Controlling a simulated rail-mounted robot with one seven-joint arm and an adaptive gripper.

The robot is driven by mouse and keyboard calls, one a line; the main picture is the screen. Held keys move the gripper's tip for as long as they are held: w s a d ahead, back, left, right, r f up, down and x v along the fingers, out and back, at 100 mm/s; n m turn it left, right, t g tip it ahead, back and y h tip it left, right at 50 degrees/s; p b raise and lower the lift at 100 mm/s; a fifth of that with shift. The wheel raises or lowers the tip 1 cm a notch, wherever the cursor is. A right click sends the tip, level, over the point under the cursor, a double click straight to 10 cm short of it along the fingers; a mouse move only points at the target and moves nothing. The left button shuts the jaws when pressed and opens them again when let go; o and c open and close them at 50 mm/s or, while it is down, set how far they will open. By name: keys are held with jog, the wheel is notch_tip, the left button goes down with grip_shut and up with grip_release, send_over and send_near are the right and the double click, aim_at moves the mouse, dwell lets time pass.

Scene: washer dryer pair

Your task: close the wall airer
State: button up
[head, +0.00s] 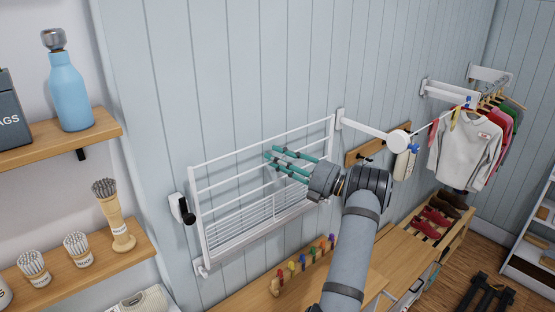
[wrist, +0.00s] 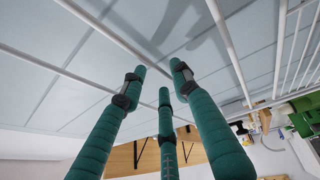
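The wall airer (head: 197,222) is a white frame with several thin rods on the pale blue panelled wall, left of centre in the head view. Its frame looks steep and near the wall; I cannot tell the exact gap at its top. White rods of the airer (wrist: 222,45) also cross the wrist view. My gripper (head: 277,157) is in front of the airer's upper middle, with its teal fingers pointing left towards the rods. In the wrist view the fingers (wrist: 160,76) are apart with nothing clearly between them. I cannot tell whether they touch a rod.
A black-and-white wall fitting (head: 181,208) is left of the airer. A wooden bench with coloured pegs (head: 291,266) lies below. A white wall arm (head: 370,128) sticks out to the right, near my arm. Shelves with a blue bottle (head: 70,92) and brushes stand at the left.

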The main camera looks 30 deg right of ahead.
jog(key=shift+d+f, duration=0.1)
jog(key=shift+f, duration=0.1)
jog(key=v, duration=1.2)
jog(key=shift+w+r, duration=0.1)
jog(key=shift+r, duration=0.05)
